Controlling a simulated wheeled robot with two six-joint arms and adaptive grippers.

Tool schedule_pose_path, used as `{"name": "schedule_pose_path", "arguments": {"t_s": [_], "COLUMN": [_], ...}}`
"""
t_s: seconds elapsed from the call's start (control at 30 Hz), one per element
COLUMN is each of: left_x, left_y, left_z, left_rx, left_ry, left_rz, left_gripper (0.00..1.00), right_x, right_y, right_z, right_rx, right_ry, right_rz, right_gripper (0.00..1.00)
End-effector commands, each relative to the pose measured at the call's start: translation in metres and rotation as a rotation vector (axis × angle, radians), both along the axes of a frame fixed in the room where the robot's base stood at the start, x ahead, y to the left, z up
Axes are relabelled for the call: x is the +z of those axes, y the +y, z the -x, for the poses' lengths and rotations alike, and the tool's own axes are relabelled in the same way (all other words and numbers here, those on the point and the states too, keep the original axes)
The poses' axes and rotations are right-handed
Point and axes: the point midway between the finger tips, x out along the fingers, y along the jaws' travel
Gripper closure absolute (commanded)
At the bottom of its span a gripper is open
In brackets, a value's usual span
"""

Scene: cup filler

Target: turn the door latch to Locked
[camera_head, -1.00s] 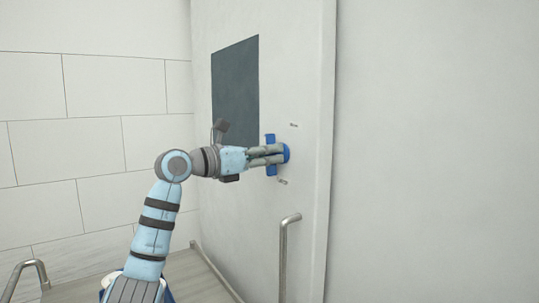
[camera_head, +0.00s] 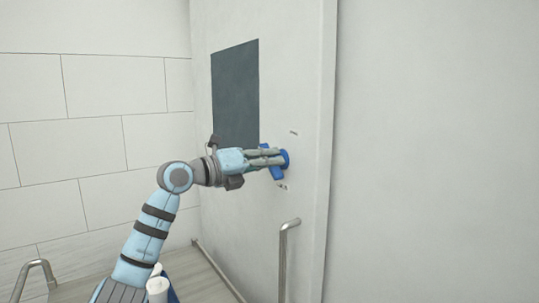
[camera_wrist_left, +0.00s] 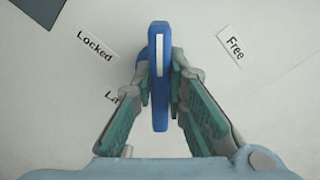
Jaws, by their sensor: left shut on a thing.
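The blue door latch (camera_head: 277,175) is on the white door (camera_head: 305,90), its bar tilted in the head view. My left gripper (camera_head: 282,157) is shut on the latch's bar. In the left wrist view the gripper (camera_wrist_left: 160,80) has one finger on each side of the bar (camera_wrist_left: 159,112). A white stripe marks the bar's upper part, which points between the "Locked" label (camera_wrist_left: 95,46) at left and the "Free" label (camera_wrist_left: 233,42) at right. A third label (camera_wrist_left: 113,97), partly hidden, starts with "La". My right gripper is not in view.
A dark window panel (camera_head: 235,90) is in the door above my wrist. A metal door handle (camera_head: 284,260) is below the latch. A metal rail (camera_head: 36,268) and white cylindrical objects (camera_head: 157,288) are at the lower left, near my arm.

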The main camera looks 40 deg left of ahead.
Motion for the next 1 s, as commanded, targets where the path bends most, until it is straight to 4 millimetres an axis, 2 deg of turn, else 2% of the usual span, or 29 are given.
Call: {"name": "schedule_pose_path", "arguments": {"t_s": [0.6,1.0], "left_x": [0.0,-0.001], "left_y": [0.001,0.002], "left_z": [0.0,0.0], "left_rx": [0.003,0.002], "left_ry": [0.163,0.221], "left_rz": [0.537,0.731], "left_gripper": [1.0,1.0], "right_x": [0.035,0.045], "right_y": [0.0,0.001], "right_z": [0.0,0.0], "right_rx": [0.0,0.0], "right_ry": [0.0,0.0], "right_rz": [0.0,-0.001], "right_gripper": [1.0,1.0]}}
